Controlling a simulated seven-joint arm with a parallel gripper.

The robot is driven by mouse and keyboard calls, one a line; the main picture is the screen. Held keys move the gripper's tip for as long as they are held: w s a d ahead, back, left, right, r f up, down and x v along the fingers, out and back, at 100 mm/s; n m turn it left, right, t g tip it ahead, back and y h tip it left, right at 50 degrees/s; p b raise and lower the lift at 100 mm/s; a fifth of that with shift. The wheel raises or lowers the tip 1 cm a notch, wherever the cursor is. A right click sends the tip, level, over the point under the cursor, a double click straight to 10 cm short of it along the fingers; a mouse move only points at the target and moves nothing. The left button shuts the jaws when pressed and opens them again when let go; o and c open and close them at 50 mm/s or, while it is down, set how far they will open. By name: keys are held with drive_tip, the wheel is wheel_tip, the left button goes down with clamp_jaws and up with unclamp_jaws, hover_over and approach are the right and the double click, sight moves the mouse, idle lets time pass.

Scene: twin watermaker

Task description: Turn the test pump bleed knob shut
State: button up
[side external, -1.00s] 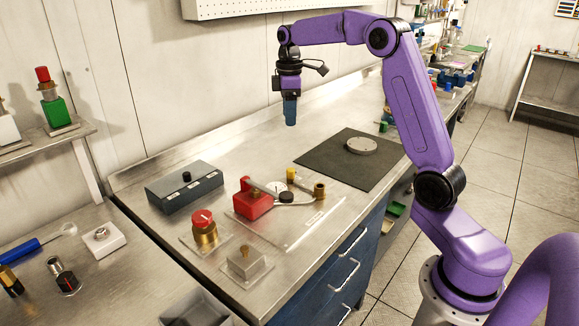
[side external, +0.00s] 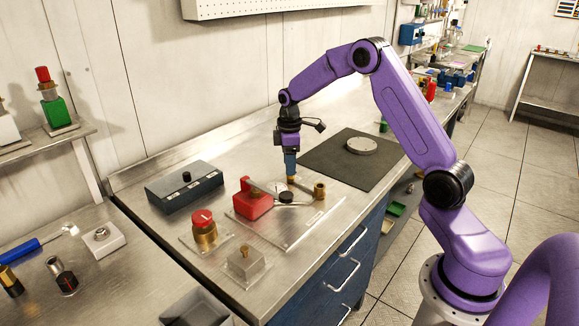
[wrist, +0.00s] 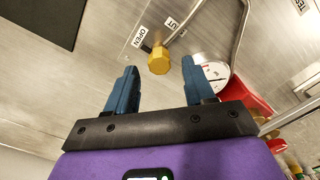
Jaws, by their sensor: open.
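The yellow faceted bleed knob (wrist: 159,60) shows in the wrist view, ahead of and between the two finger lines. It sits beside an OPEN label (wrist: 139,37) and a second label (wrist: 171,23), partly readable. The red test pump (side external: 253,204) stands on a plate in the side view. My gripper (side external: 291,175) points down over the knob's spot, its blue fingers hiding most of the knob there. In the wrist view the fingers (wrist: 158,76) are apart with nothing between them; contact with the knob cannot be told.
A white-faced gauge (wrist: 213,77) and the red pump body lie close to the right finger in the wrist view. A brass fitting (side external: 320,190) stands right of my gripper. A dark mat (side external: 340,170) lies behind; a grey box (side external: 184,187) is at left.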

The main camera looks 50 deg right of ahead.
drive_tip(key=shift+f, duration=0.8)
drive_tip(key=shift+c, duration=0.3)
clamp_jaws()
